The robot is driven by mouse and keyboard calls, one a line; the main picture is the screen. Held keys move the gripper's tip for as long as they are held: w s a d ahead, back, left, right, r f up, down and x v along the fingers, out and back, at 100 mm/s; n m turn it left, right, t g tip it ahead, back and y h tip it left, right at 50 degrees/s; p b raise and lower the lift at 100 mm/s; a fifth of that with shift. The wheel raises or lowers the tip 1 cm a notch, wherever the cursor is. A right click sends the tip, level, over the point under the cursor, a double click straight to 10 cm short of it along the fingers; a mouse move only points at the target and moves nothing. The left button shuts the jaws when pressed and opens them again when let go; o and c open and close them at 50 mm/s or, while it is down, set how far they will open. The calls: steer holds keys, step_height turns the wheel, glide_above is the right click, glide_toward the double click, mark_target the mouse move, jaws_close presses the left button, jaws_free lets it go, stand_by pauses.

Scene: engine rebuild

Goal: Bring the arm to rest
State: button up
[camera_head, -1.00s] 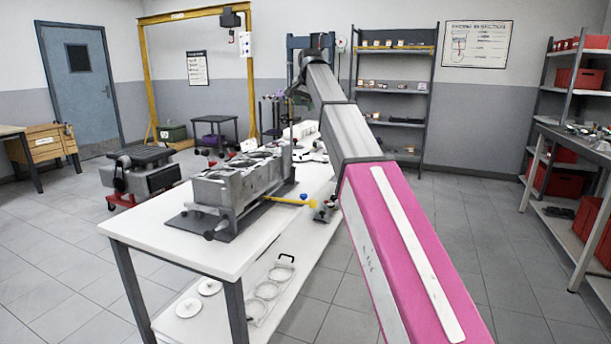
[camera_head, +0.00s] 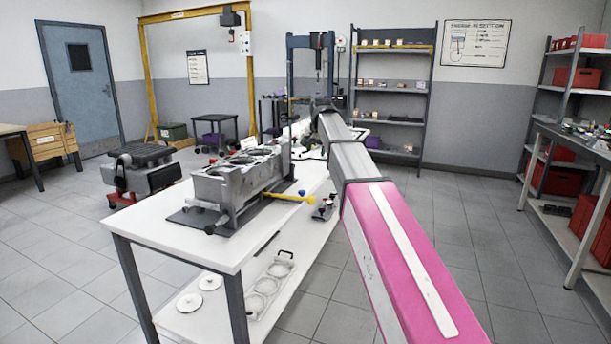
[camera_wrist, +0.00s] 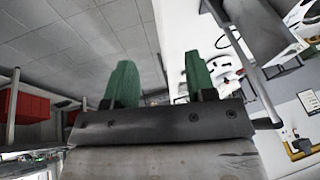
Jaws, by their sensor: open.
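My gripper (camera_wrist: 160,78) shows in the wrist view with two green fingers standing well apart and nothing between them. In the head view my arm stretches away over the right side of the white table, and the gripper itself is hidden at its far end. A grey engine block (camera_head: 235,182) sits on a stand on the white table (camera_head: 165,232), left of my arm. A yellow-handled tool (camera_head: 290,197) lies beside the block, near the table's right edge.
A lower shelf under the table holds white discs (camera_head: 188,302) and a tray of rings (camera_head: 268,285). A yellow hoist frame (camera_head: 250,80), a blue-grey press (camera_head: 292,70) and a shelf rack (camera_head: 392,90) stand behind. The floor (camera_head: 440,240) right of my arm is clear.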

steer(key=s+d+f+n+g, duration=0.1)
steer(key=s+d+f, duration=0.3)
steer(key=s+f, duration=0.5)
steer(key=s+d+f+n+g, duration=0.1)
steer(key=s+d+f, duration=0.35)
steer(key=f, duration=0.95)
steer(key=s+d+f+n+g, duration=0.1)
steer(key=s+d+f, duration=0.2)
steer(key=s+f, duration=0.65)
steer(key=s+d+f+n+g+h, duration=0.1)
steer(key=s+d+f, duration=0.2)
steer(key=s+f, duration=0.8)
steer(key=shift+d, duration=0.15)
